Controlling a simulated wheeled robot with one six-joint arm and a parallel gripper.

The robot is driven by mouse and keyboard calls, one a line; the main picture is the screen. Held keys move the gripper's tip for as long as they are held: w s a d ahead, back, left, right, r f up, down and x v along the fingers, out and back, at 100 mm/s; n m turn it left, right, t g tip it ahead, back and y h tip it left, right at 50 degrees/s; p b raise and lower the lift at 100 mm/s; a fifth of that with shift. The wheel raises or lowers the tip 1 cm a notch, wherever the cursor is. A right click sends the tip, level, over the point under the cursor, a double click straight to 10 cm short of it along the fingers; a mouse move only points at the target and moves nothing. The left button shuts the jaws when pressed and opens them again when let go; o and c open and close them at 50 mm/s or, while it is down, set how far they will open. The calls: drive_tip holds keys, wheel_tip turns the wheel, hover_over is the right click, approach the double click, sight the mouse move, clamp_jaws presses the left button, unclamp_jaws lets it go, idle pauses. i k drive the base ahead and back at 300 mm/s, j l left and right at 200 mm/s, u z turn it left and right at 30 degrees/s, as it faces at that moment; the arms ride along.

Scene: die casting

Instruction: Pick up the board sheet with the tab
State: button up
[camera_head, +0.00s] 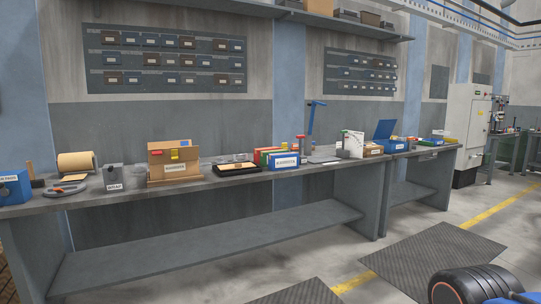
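A brown box-like holder (174,180) with a white label stands on the workbench, left of centre. Upright brown board (160,148) shows in its top. I cannot tell from here which tab belongs to which sheet, or how many sheets there are. My gripper is not in view.
The long grey workbench (230,184) carries a brown roll (76,162), a grey labelled block (113,178), a black tray (236,169) and a blue labelled box (285,162). A dark mat (432,252) lies on the floor.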

sight(235, 167)
drive_tip(key=i+j+z, duration=0.15)
drive_tip(key=i+j, duration=0.55)
drive_tip(key=i, duration=0.25)
drive_tip(key=i+j+z, duration=0.1)
drive_tip(key=i+j, duration=0.7)
drive_tip(key=i, duration=0.15)
